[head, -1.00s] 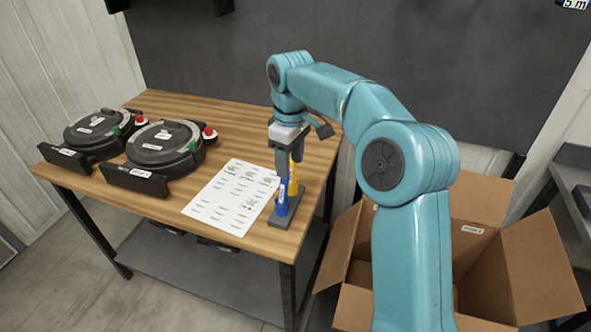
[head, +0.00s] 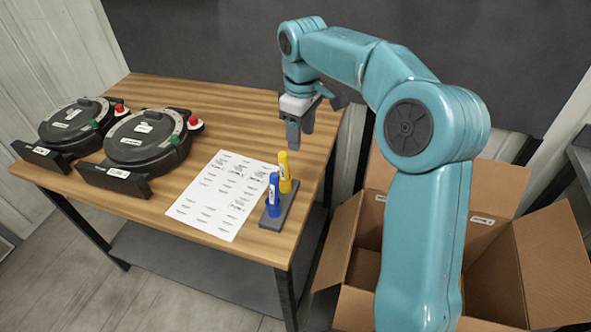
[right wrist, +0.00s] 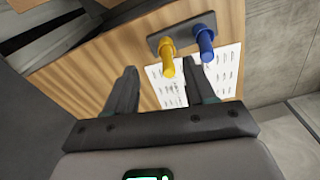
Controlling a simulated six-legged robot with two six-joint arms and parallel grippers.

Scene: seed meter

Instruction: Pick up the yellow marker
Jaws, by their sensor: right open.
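The yellow marker (head: 285,172) stands upright in a dark grey holder (head: 288,205) near the right end of the wooden table. A blue marker (head: 273,194) stands beside it in the same holder. My right gripper (head: 299,142) is open and empty, above and behind the yellow marker, apart from it. In the right wrist view the yellow marker (right wrist: 167,60) shows beyond the gap between the open fingers (right wrist: 165,85), nearer the right finger, with the blue marker (right wrist: 204,42) to its right. My left gripper is not in view.
A printed white sheet (head: 222,193) lies left of the holder. Two round black devices (head: 148,140) with red and green buttons stand on the table's left side. An open cardboard box (head: 345,240) is on the floor to the right. The table's back middle is clear.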

